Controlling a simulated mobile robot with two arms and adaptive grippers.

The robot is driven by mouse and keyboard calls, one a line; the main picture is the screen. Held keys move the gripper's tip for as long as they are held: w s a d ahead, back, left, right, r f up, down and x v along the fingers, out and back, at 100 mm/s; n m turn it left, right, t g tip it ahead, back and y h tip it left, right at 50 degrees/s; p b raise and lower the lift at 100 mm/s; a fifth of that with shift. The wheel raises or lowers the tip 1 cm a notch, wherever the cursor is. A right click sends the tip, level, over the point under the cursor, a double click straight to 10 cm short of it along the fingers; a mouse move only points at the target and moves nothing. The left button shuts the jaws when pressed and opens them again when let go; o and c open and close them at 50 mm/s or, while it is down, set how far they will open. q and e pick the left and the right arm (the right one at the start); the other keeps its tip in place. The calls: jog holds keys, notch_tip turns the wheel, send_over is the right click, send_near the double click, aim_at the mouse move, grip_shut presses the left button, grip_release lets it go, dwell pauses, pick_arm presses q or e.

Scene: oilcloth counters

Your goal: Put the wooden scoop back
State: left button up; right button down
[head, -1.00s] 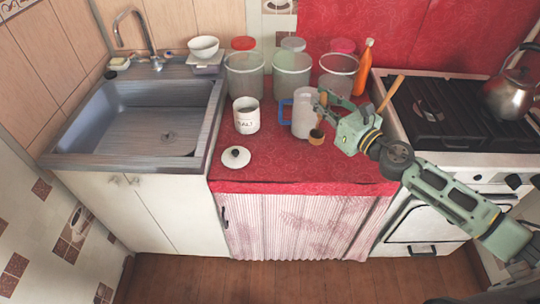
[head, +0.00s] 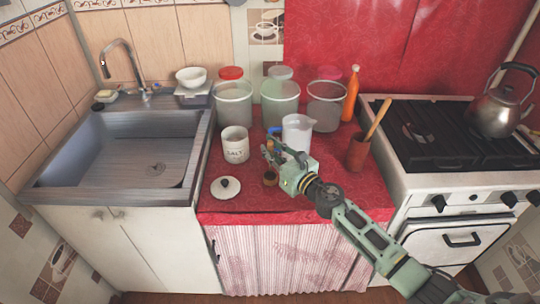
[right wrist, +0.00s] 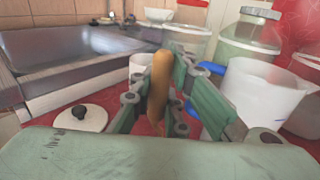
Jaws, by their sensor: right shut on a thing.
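The wooden scoop (head: 270,179) is held by my right gripper (head: 270,152). Its small round brown cup hangs below the jaws, over the red counter. In the right wrist view its pale handle (right wrist: 159,85) stands upright between the closed fingers. The white salt jar (head: 235,146) stands open just left of the gripper, apart from the scoop; it is partly hidden behind the handle in the right wrist view. Its white lid (head: 226,187) with a dark knob lies on the counter in front. My left gripper does not show.
A clear pitcher with a blue handle (head: 298,133) stands close behind my right gripper. A brown crock (head: 357,153) holds a wooden utensil. Several large containers and an orange bottle (head: 351,95) line the back. The sink (head: 120,150) is left, the stove (head: 440,135) right.

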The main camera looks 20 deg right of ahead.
jog(key=shift+f, duration=0.15)
jog(key=c, duration=2.2)
grip_release()
jog(key=o, duration=0.5)
jog(key=shift+r, duration=0.2)
jog(key=shift+b+v, duration=0.75)
jog(key=shift+v, duration=5.3)
